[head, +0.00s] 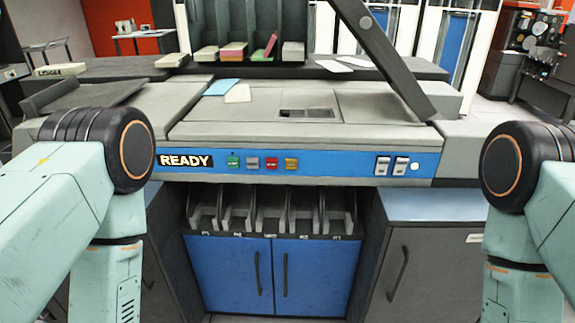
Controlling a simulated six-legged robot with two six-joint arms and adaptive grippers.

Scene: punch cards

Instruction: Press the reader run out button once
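A blue control panel (335,163) runs across the front of the grey card machine (320,122). On it, from left to right, are a READY sign (185,160), a green button (233,161), a grey-blue button (252,163), a red button (271,163) and an amber button (291,164). Their small labels are too blurred to read, so I cannot tell which is the reader run out button. My two arms stand at the left and right sides of the view, and their lower links leave the bottom edge. Neither gripper shows.
Below are stacker pockets (271,212) and blue doors (230,268). Cards (237,94) lie on top. A dark slanted bar (385,60) rises at the right. Space before the buttons is clear.

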